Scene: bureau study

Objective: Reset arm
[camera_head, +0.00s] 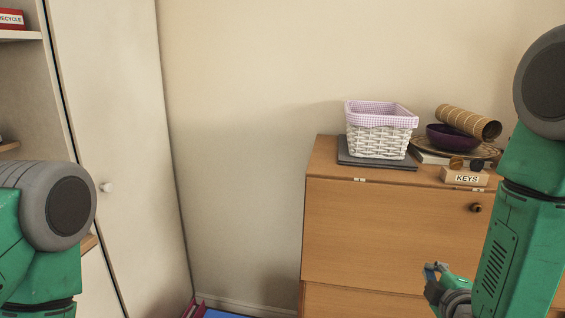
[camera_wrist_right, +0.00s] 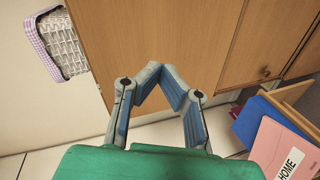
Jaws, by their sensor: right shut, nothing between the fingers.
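My right gripper (camera_head: 436,272) is low at the right in the head view, in front of the wooden bureau (camera_head: 390,235). In the right wrist view its fingers (camera_wrist_right: 160,72) come together, shut and empty, before the bureau's wooden face (camera_wrist_right: 180,35). My right arm rises along the right edge of the head view. Part of my left arm shows at the left edge. My left gripper is out of view.
On the bureau are a white wicker basket (camera_head: 378,138), a dark flat item (camera_head: 376,163), a purple bowl (camera_head: 452,137), a cork-coloured roll (camera_head: 468,121) and a KEYS block (camera_head: 464,177). A pale cupboard (camera_head: 115,120) stands left. A pink HOME folder (camera_wrist_right: 283,150) lies low right.

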